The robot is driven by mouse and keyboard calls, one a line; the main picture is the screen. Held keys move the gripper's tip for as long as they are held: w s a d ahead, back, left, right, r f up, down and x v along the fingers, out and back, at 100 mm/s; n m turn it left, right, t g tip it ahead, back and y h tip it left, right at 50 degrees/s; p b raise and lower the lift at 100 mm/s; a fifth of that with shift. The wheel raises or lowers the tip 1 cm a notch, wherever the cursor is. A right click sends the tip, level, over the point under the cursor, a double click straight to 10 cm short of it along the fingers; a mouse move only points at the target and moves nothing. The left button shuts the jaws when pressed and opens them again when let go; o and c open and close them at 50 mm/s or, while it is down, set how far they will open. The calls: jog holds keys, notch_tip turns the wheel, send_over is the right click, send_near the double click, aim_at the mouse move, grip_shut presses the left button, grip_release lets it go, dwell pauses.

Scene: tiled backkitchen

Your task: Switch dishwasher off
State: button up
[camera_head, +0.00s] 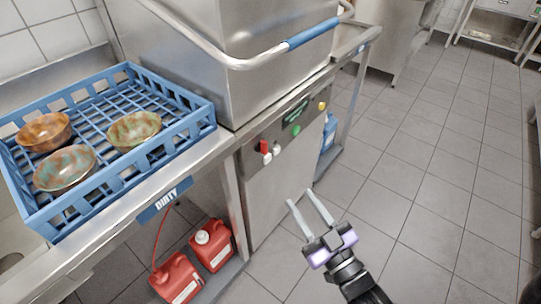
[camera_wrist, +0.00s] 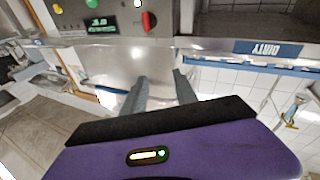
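The dishwasher (camera_head: 265,85) is a steel hood machine with its hood down. Its front control panel carries a red switch (camera_head: 264,147), a white button (camera_head: 277,149), a lit green display (camera_head: 295,112), a green button (camera_head: 296,130) and a yellow button (camera_head: 322,105). The wrist view, turned upside down, shows the red switch (camera_wrist: 149,21) and the display (camera_wrist: 101,22); the display's characters are too small to read. My gripper (camera_head: 300,197) is open and empty, in front of the machine and below the panel. Its two fingers also show in the wrist view (camera_wrist: 159,77), apart from the switch.
A blue rack (camera_head: 178,138) with bowls stands on the steel counter at left, above a "DIRTY" label (camera_head: 164,199). Red canisters (camera_head: 211,244) sit below it. A blue container (camera_head: 328,131) stands right of the machine. The tiled floor at right is free.

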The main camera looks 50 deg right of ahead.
jog(key=w+d+f+n+t+b, duration=0.1)
jog(key=w+d+t, duration=0.1)
jog(key=w+d, duration=0.45)
jog(key=w+d+f+t+b, duration=0.1)
jog(key=w+d+f+t, duration=0.15)
jog(key=d, duration=0.75)
jog(key=n+y, duration=0.2)
jog(key=y, duration=0.6)
send_near(267, 149)
jog(key=shift+x, duration=4.3)
jog(key=shift+r, duration=0.1)
grip_shut()
